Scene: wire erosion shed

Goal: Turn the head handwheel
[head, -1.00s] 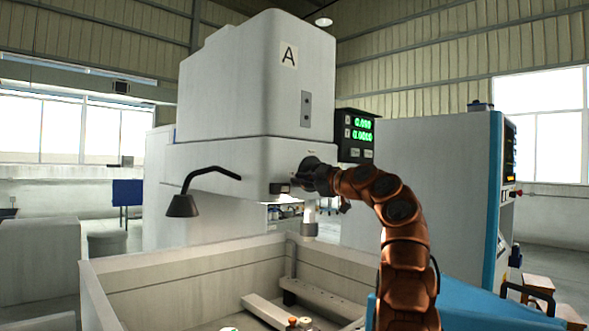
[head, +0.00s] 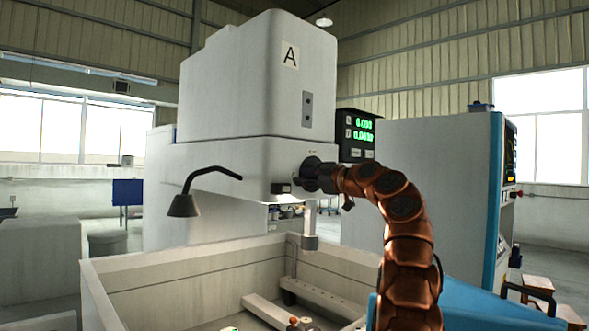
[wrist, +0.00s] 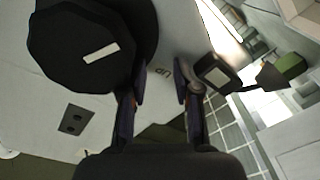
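The head handwheel (head: 309,173) is a dark round knob on the front of the light grey machine head (head: 240,165), partly hidden by my gripper in the head view. In the wrist view the handwheel (wrist: 82,48) is a large black faceted disc with a white mark, at the upper left, with a wider dark disc behind it. My gripper (wrist: 161,72) is open, its two fingers apart with grey machine surface showing between them. The left finger overlaps the handwheel's right edge in the picture; I cannot tell whether they touch. The wheel is not between the fingers.
A small black block with a pale face (wrist: 216,74) sits just right of the right finger. A black lamp (head: 184,205) hangs at the left. An open tank (head: 180,265) lies below, and a green-digit display (head: 357,130) is above right.

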